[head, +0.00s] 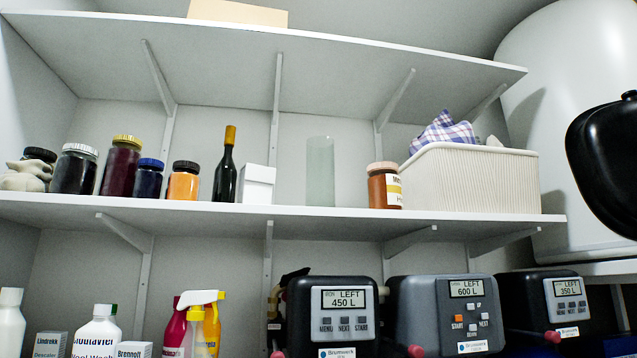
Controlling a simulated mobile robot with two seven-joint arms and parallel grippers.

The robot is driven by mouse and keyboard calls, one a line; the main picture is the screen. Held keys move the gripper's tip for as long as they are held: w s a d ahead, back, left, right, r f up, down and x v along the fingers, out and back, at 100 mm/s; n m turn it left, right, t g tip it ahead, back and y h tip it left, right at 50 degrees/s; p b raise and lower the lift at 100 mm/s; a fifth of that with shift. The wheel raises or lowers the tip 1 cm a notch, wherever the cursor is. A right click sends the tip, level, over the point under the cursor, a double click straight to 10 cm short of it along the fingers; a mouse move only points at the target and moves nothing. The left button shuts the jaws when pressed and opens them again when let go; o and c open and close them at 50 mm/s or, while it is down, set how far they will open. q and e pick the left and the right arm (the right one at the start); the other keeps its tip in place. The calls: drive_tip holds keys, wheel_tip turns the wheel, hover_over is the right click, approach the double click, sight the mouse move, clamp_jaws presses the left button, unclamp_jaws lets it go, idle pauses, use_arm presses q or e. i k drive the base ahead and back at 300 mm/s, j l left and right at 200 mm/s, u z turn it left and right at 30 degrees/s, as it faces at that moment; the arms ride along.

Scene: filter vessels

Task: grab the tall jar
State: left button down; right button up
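Several lidded jars stand upright at the left of the middle shelf. The tallest of them is a dark red jar with a gold lid (121,166), between a black jar with a silver lid (75,170) and a dark jar with a blue lid (148,179). A tall, pale, see-through glass cylinder (320,172) stands alone farther right, with no lid visible. Neither of my grippers is in the head view.
The middle shelf (340,214) also holds an orange jar (183,182), a dark bottle (225,172), a white box (257,185), a labelled jar (384,187) and a cream basket (470,180). Control units (331,312) and bottles stand below. A black rounded shape (606,165) is unclear.

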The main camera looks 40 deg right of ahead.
sight(320, 177)
drive_tip(key=l+u, duration=0.2)
drive_tip(key=u, duration=0.15)
drive_tip(key=l+u, duration=0.15)
drive_tip(key=u, duration=0.25)
drive_tip(key=l+u, duration=0.15)
drive_tip(key=u, duration=0.2)
drive_tip(key=k+l+u, duration=0.2)
drive_tip(key=l, duration=0.2)
drive_tip(key=k+l+u, duration=0.2)
drive_tip(key=l, duration=0.2)
